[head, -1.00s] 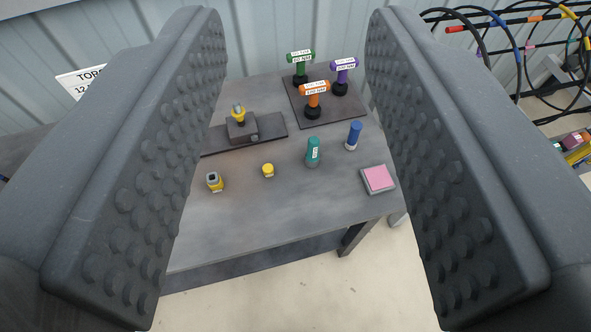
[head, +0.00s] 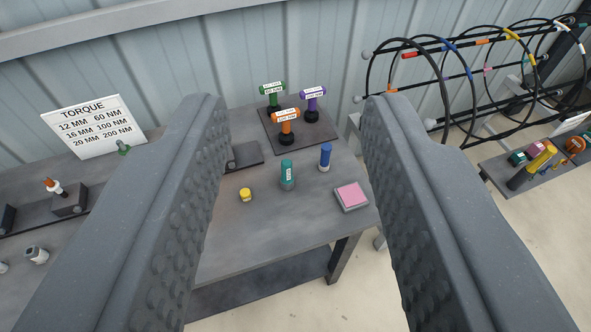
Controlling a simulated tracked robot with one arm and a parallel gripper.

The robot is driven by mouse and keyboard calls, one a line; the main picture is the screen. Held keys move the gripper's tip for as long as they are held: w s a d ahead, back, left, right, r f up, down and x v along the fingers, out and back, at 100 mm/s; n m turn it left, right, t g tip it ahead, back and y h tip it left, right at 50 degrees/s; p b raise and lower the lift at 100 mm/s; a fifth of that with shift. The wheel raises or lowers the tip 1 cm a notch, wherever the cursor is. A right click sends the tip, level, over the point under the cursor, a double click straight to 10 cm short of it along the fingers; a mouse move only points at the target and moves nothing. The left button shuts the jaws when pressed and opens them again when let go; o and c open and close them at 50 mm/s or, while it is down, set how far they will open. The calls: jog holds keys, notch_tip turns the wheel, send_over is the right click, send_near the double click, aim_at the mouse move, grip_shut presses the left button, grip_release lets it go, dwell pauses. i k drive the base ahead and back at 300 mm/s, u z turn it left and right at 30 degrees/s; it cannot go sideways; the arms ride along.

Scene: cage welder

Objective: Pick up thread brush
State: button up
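A blue cylinder with a pale lower end (head: 325,157) stands upright on the grey metal table (head: 285,222); it may be the thread brush, but I cannot tell for sure. A teal bottle with a white label (head: 287,175) stands to its left. My gripper (head: 293,115) is open and empty. Its two black studded fingers frame the table from left and right, and both upright items show in the gap between them. Nothing touches the fingers. The left finger hides part of the table.
A yellow cap (head: 246,195) and a pink pad in a grey tray (head: 350,196) sit nearby. Green, orange (head: 286,120) and purple torque tools stand on a dark mat behind. A torque sign (head: 90,127) is at left. A hose rack (head: 470,75) and side shelf (head: 535,172) are right.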

aim_at(287, 179)
jog(key=i, duration=0.85)
jog(key=u, duration=0.05)
